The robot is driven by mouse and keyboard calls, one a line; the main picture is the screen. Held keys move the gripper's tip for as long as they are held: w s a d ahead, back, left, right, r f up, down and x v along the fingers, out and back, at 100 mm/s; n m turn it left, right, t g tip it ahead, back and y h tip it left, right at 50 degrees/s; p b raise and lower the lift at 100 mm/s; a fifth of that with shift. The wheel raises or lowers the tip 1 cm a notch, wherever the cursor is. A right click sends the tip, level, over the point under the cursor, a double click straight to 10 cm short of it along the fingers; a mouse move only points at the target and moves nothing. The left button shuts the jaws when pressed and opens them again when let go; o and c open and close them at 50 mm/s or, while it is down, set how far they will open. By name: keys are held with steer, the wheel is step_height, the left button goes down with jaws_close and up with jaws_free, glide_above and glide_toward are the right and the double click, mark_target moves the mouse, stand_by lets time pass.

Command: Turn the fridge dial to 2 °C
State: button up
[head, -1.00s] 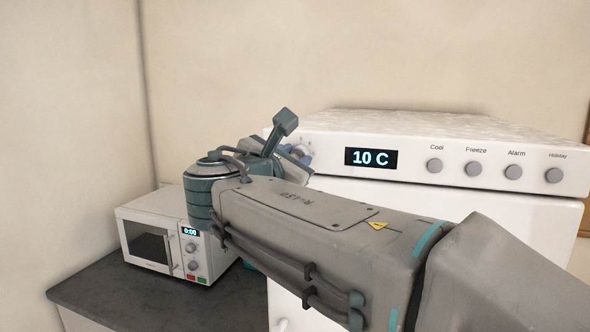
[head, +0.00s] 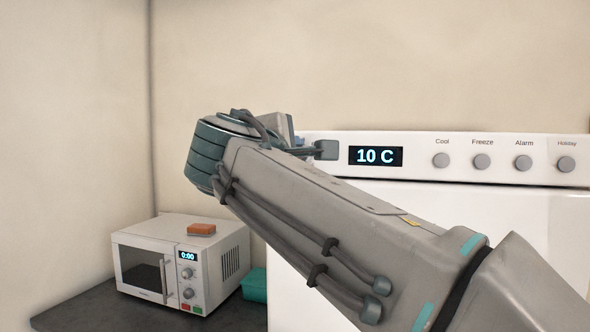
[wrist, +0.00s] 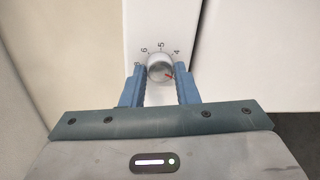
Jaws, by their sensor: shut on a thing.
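The fridge (head: 400,240) is white, with a dark display (head: 376,156) on its top panel that reads 10 C. The dial (wrist: 160,66) is a round silver knob with a red mark pointing to its lower right, below the printed 4. Numbers 4, 5 and 6 show around it. My gripper (wrist: 160,74) has its blue fingers on either side of the dial and is shut on it. In the head view my arm and wrist hide the dial and nearly all of the gripper.
Four-button row aside, the panel's Cool button (head: 441,160) is nearest the display. A white microwave (head: 150,265) reading 0:00 stands on the dark counter (head: 120,318) at left, with an orange block (head: 201,229) on top. A teal container (head: 255,285) sits between microwave and fridge.

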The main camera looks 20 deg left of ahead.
steer(key=shift+f+m+b, duration=0.1)
steer(key=shift+m+b, duration=1)
steer(key=shift+m, duration=0.8)
steer(key=shift+y, duration=0.3)
steer(key=o, duration=1)
steer(key=shift+c, duration=0.2)
steer(key=shift+s, duration=0.1)
steer(key=s+a+r+b, duration=0.1)
steer(key=s, duration=1.2)
steer(key=shift+s+b, duration=0.3)
